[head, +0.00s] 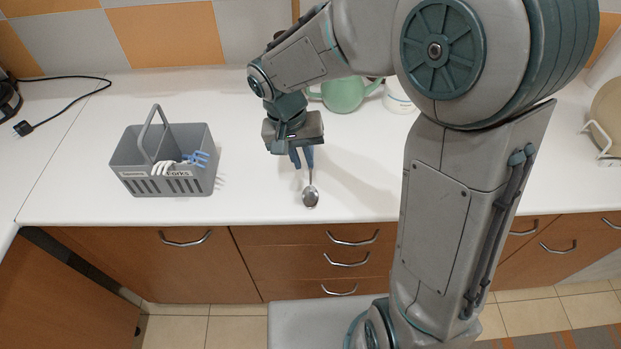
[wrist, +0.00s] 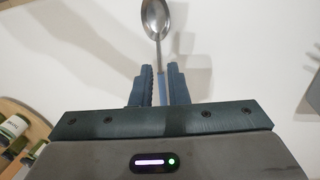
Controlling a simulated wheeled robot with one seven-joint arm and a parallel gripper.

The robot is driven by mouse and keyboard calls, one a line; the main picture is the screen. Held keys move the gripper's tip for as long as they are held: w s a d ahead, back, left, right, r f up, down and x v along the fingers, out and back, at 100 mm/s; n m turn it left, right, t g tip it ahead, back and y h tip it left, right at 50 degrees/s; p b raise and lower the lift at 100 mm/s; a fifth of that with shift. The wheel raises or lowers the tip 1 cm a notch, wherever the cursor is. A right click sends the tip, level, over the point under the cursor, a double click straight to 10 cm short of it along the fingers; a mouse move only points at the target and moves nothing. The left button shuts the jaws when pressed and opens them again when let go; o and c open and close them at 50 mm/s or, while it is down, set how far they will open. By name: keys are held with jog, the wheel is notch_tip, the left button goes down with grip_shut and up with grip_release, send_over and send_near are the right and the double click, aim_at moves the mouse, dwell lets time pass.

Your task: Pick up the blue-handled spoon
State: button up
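The spoon (head: 310,195) has a shiny metal bowl and a blue handle, and its bowl points toward the counter's front edge. In the wrist view, the bowl (wrist: 156,18) is at the top and the blue handle (wrist: 161,88) runs down between my fingers. My gripper (head: 301,157) points down over the handle. In the wrist view, my gripper (wrist: 161,75) has one finger on each side of the handle, with narrow gaps showing. The fingers look open around it. The handle's far end is hidden by my gripper.
A grey cutlery basket (head: 130,165) with blue and white utensils stands to the left. A green teapot (head: 343,94) and a white mug (head: 398,98) are behind my arm. A black cable (head: 75,78) lies far left. The white counter (head: 250,195) is clear around the spoon.

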aim_at(310, 179)
jog(key=shift+d+f+p, duration=0.1)
jog(key=shift+d+f, duration=0.1)
jog(key=shift+f, duration=0.7)
jog(key=shift+d+f+p, duration=0.15)
jog(key=shift+d+f, duration=0.1)
jog(key=shift+f, duration=0.6)
jog(key=shift+d+f+p, duration=0.1)
jog(key=shift+d+f, duration=0.1)
jog(key=shift+f, duration=0.7)
grip_shut()
jog(key=shift+r, duration=0.1)
